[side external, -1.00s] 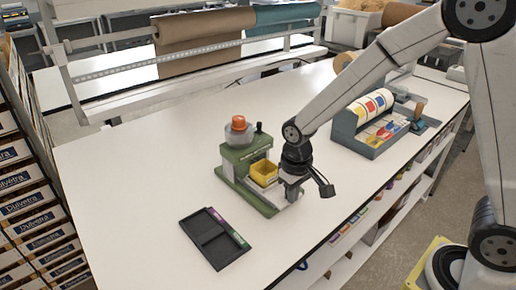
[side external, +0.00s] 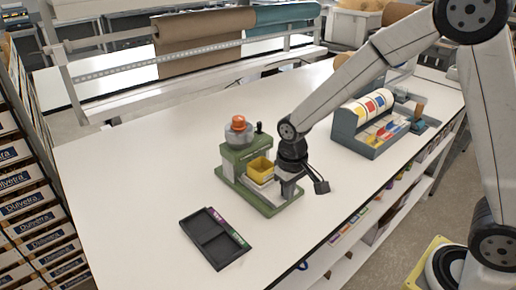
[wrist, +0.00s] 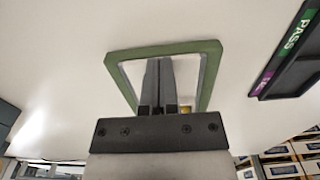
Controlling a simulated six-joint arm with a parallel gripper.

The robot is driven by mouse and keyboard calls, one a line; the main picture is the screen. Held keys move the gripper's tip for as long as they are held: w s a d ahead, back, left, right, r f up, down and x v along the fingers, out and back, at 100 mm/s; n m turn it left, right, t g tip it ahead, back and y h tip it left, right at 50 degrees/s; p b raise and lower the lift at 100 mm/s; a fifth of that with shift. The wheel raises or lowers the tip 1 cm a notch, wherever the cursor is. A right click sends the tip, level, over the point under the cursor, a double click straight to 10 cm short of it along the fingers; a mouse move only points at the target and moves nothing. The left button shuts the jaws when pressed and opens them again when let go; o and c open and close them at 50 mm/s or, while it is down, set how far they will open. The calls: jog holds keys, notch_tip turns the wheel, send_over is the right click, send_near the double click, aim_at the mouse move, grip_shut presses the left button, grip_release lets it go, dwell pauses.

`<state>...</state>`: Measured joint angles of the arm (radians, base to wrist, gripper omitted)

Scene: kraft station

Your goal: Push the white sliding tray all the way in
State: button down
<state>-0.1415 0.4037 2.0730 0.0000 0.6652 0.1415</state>
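The green machine (side external: 232,160) stands on the table with a grey-and-orange top. Its green base extends toward the front right and also shows as a frame in the wrist view (wrist: 212,62). The white sliding tray (side external: 262,182) sits low on this base, carrying a yellow container (side external: 260,167); a sliver of the yellow container shows in the wrist view (wrist: 185,109). My gripper (side external: 287,193) is low over the base's front end, at the tray's outer side. Its fingers are together and hold nothing in the wrist view (wrist: 159,62). Finger contact with the tray is hidden.
A black two-compartment tray (side external: 214,240) with purple and green labels lies left of the machine; its green PASS label shows in the wrist view. A grey rack with coloured items (side external: 372,128) stands at the right. Table space between is clear.

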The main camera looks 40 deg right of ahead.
aim_at(277, 190)
jog(key=shift+w, duration=2.35)
jog(key=shift+s, duration=0.45)
dwell(0.8)
jog(key=shift+r, duration=0.1)
jog(key=shift+r, duration=3.4)
